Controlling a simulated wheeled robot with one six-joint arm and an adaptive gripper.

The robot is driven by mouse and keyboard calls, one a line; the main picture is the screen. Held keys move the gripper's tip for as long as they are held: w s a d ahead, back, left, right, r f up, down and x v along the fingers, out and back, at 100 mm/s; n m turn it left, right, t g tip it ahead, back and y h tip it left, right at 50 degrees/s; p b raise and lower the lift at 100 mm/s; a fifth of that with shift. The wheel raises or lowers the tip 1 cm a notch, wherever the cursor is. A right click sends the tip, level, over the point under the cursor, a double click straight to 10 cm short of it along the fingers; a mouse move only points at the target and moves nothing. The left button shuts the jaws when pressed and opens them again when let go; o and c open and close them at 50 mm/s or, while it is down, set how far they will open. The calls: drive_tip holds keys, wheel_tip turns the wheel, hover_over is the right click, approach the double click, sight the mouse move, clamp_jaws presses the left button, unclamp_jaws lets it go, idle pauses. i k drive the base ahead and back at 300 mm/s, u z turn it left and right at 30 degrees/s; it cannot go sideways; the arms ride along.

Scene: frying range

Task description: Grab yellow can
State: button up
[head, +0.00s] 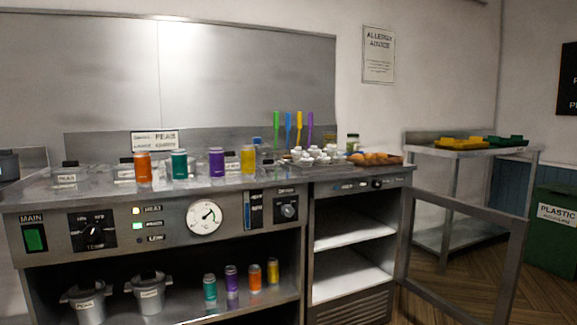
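A yellow can (248,160) stands upright on the steel counter, at the right end of a row of coloured cans. A second, smaller-looking yellow can (272,271) stands on the open shelf below, at the right end of another row. My gripper is not in view in the head picture, so its state is hidden.
Purple (217,163), teal (179,165) and orange (142,168) cans stand left of the counter's yellow can. A tray of white items (315,155) and coloured upright utensils (288,127) are to its right. An open cabinet door (510,255) juts out at the right.

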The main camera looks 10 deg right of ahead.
sight(248, 150)
drive_tip(key=z, duration=0.25)
drive_tip(key=k, duration=0.65)
drive_tip(key=z, duration=1.05)
drive_tip(key=i, duration=1.35)
drive_tip(key=u, duration=0.5)
drive_tip(key=i, duration=0.8)
drive_tip(key=u, duration=0.8)
